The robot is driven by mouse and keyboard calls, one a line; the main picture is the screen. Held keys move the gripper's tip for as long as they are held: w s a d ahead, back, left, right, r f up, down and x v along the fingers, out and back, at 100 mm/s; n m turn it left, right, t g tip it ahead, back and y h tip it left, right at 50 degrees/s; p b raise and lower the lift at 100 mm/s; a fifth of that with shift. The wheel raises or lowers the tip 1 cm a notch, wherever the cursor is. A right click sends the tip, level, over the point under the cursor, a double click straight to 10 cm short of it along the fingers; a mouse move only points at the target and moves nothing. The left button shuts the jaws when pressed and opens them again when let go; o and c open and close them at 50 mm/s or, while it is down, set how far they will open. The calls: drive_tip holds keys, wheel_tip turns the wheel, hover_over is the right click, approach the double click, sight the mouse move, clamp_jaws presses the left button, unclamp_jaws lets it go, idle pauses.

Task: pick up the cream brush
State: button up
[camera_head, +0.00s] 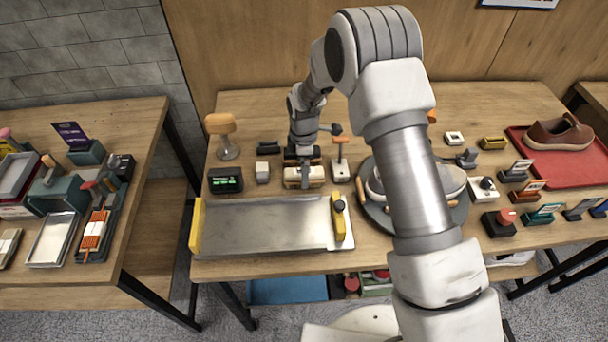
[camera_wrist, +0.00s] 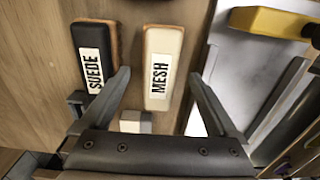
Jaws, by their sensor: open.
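The cream brush (camera_wrist: 163,50) has a tan wooden edge and a white label reading MESH. It lies on the table, and in the head view (camera_head: 304,177) it sits just behind the metal tray. My gripper (camera_wrist: 158,75) is open, with one finger on each side of the cream brush's near part in the wrist view. I cannot tell how far above it the fingertips are. A black brush (camera_wrist: 92,42) labelled SUEDE lies beside it, left of my left finger. In the head view my gripper (camera_head: 303,152) is over the brushes, its fingers mostly hidden.
The metal tray (camera_head: 265,225) with yellow end grips lies in front of the brushes. A green-lit display box (camera_head: 226,180) and a wooden-topped stand (camera_head: 222,125) are at left. A white-based handled tool (camera_head: 340,165) stands close right. A red mat (camera_head: 525,155) holds a brown shoe (camera_head: 558,133).

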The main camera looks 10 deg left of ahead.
drive_tip(key=shift+f, duration=0.8)
drive_tip(key=shift+c, duration=0.2)
drive_tip(key=c, duration=1.5)
drive_tip(key=shift+o, duration=0.2)
drive_tip(key=shift+r, duration=0.15)
drive_tip(key=shift+r, duration=0.55)
wheel_tip(320, 180, up, 3)
drive_tip(key=shift+w+f+b, duration=0.1)
drive_tip(key=shift+f+b, duration=0.05)
drive_tip(key=shift+b, duration=0.25)
drive_tip(key=w+d+r, duration=0.1)
drive_tip(key=d+r, duration=0.2)
drive_tip(key=d, duration=0.2)
drive_tip(key=w+d+r+b, duration=0.1)
drive_tip(key=d+r, duration=0.3)
drive_tip(key=d, duration=0.2)
drive_tip(key=shift+w+d, duration=0.2)
drive_tip(key=shift+w, duration=0.1)
